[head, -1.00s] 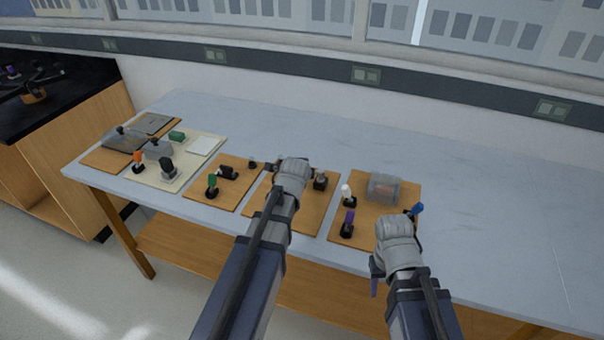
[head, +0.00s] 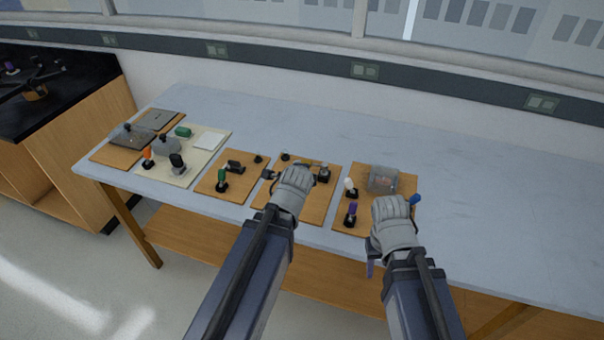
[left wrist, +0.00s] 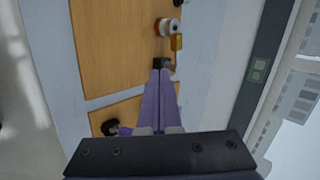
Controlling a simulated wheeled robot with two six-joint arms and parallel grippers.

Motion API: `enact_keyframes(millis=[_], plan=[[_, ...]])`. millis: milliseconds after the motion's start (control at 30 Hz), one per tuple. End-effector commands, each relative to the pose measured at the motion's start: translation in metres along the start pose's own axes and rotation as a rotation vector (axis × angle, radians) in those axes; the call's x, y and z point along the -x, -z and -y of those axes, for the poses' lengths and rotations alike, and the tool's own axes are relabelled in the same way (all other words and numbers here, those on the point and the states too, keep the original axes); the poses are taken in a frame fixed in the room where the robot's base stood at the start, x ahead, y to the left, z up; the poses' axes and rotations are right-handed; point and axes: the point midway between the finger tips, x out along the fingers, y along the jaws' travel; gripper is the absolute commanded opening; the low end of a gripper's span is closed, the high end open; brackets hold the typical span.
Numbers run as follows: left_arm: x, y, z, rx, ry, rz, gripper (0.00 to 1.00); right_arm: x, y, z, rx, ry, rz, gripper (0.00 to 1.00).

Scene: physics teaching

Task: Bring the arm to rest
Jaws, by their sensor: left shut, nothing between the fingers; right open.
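My left gripper (head: 292,184) is above the front part of a wooden board (head: 318,205) near the middle of the bench. In the left wrist view its purple fingers (left wrist: 160,75) are shut together with nothing between them. The fingertips appear close to a small dark part (left wrist: 163,63) on the board; I cannot tell whether they touch it. My right gripper (head: 392,225) is open at the bench's front edge, by the right-hand board (head: 342,222).
The grey bench (head: 480,215) is clear at the right and along the back. Boards at the left hold small parts with green (head: 222,178), orange (head: 147,156) and black handles. The right-hand board bears a clear box (head: 382,178) and white and purple handles. A wall stands behind.

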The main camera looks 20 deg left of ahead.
Motion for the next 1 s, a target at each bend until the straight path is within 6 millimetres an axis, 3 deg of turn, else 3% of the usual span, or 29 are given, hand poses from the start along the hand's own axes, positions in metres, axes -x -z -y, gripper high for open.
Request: enact_keyframes(millis=[667, 767, 1000], plan=[[0.002, 0.005, -0.006, 0.034, -0.027, -0.002, 0.0, 0.002, 0.0, 0.0, 0.0, 0.0, 0.0, 0.5], [0.006, 0.022, -0.028, 0.149, -0.118, -0.001, 0.0, 0.002, 0.0, 0.0, 0.0, 0.0, 0.0, 0.5], [0.045, 0.073, -0.119, 0.587, -0.47, 0.159, 0.0, 0.002, 0.0, 0.0, 0.0, 0.0, 0.0, 0.5]])
